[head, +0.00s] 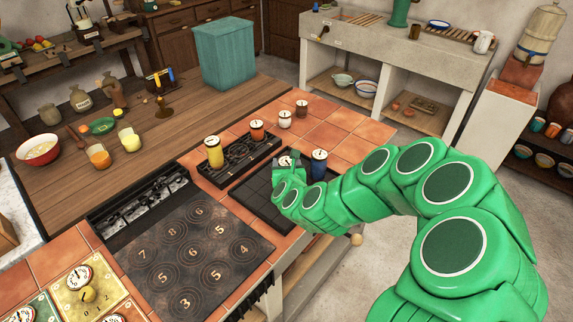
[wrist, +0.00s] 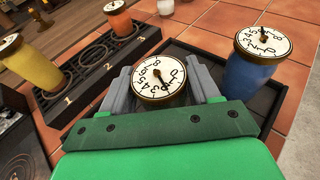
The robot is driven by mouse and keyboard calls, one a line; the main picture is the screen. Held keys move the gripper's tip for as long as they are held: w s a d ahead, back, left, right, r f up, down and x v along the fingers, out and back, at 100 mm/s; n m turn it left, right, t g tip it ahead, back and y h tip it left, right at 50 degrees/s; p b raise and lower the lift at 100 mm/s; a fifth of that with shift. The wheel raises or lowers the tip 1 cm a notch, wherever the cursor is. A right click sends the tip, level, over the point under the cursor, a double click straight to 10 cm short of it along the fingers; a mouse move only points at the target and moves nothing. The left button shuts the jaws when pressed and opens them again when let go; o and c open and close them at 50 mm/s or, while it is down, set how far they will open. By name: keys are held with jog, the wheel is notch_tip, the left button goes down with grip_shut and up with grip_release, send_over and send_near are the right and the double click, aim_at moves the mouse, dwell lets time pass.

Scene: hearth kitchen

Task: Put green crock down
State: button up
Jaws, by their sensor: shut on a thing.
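My gripper (head: 287,172) is shut on a crock with a white dial lid (wrist: 158,80), its fingers on either side of the lid. The crock's body is mostly hidden by the gripper, so its colour is hard to tell. I hold it over or on the dark gridded tray (head: 250,193); I cannot tell whether its base touches. A blue crock (head: 319,165) stands upright at the tray's right side, apart from my gripper; it also shows in the wrist view (wrist: 255,72).
A black rack (head: 235,160) numbered 1 to 3 lies left of the tray. A yellow crock (head: 214,153) stands at its near end, an orange one (head: 257,131) towards its far end. White (head: 285,119) and brown (head: 301,108) pots stand behind. A numbered stove plate (head: 190,250) lies in front.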

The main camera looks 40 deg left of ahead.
jog(key=shift+f, duration=0.1)
jog(key=o, duration=1.5)
jog(key=shift+v, duration=3.8)
